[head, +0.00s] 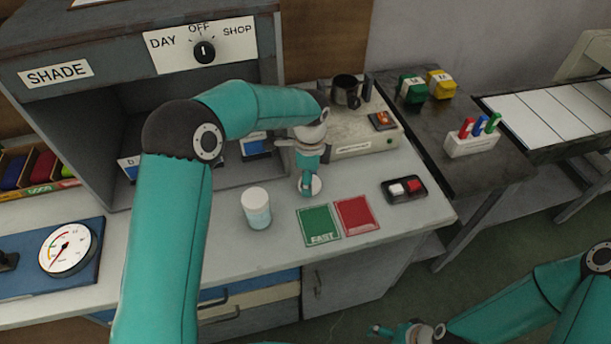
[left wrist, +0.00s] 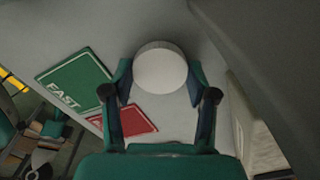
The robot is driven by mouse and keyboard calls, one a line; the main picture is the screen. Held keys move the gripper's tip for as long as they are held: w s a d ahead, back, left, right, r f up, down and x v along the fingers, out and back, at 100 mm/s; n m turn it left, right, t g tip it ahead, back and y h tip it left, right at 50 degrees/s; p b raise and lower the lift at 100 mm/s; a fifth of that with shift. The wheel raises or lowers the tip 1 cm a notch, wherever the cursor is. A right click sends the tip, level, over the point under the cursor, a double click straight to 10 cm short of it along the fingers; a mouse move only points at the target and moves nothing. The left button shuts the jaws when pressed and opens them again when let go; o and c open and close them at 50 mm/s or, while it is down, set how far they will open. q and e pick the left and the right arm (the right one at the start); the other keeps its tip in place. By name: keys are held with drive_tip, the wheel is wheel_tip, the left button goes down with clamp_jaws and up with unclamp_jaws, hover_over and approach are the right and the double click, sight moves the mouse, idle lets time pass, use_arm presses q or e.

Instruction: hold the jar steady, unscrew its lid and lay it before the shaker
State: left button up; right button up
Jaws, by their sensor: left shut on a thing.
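The jar (head: 257,212), pale blue with a white top, stands upright on the grey bench, apart from both grippers. My left gripper (head: 311,184) points down at the bench in front of the shaker (head: 350,145), to the right of the jar. It is shut on a round white lid (left wrist: 160,69), which shows between the two fingers (left wrist: 160,85) in the left wrist view. The lid is low over or on the bench; I cannot tell whether it touches. My right gripper (head: 398,332) is at the bottom edge, away from the bench, its jaws unclear.
A green card (head: 319,225) and a red card (head: 357,217) lie in front of the left gripper. A switch box (head: 404,189) lies to their right. A gauge (head: 67,248) is at the far left.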

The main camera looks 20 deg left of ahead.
use_arm(q)
drive_tip(key=shift+f, duration=0.2)
drive_tip(key=o, duration=1.3)
drive_tip(key=shift+r, duration=0.1)
